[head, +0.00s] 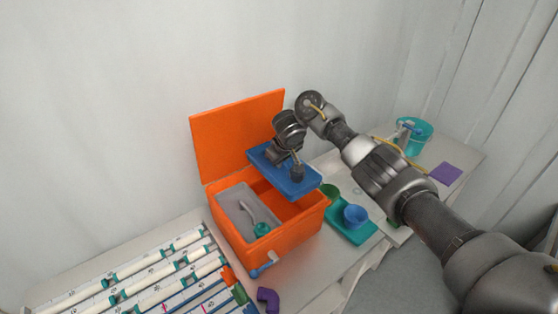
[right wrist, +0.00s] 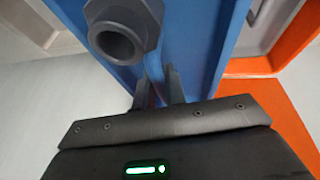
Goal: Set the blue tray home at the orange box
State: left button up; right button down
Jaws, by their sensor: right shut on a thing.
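The blue tray (head: 300,187) is held above the right part of the open orange box (head: 240,232), tilted in the head view. A dark grey fitting with a hole sits on the tray; it shows as a large hex-shaped nut (right wrist: 122,32) in the right wrist view. My right gripper (head: 277,158) is shut on the tray near its back side; in the right wrist view its fingers (right wrist: 160,88) meet against the blue tray (right wrist: 190,40). The tray hides part of the box's opening. My left gripper is not in view.
The orange lid (head: 235,130) stands open at the back. A grey insert (head: 236,203) with a teal-ended tool lies in the box's left part. A teal tray (head: 352,233) with a blue cup (head: 355,214) stands at right. A white rack (head: 150,275) is front left.

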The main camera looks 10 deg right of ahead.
jog(key=shift+d+f+b, duration=0.2)
jog(key=shift+f+b, duration=0.2)
jog(key=shift+f, duration=0.6)
jog(key=shift+a+f, duration=0.1)
jog(key=shift+f, duration=0.2)
notch_tip(320, 180, down, 11)
jog(key=b, duration=1)
jog(key=shift+r, duration=0.1)
jog(key=shift+f+p, duration=0.2)
jog(key=shift+p, duration=0.25)
jog(key=c, duration=1.4)
grip_release()
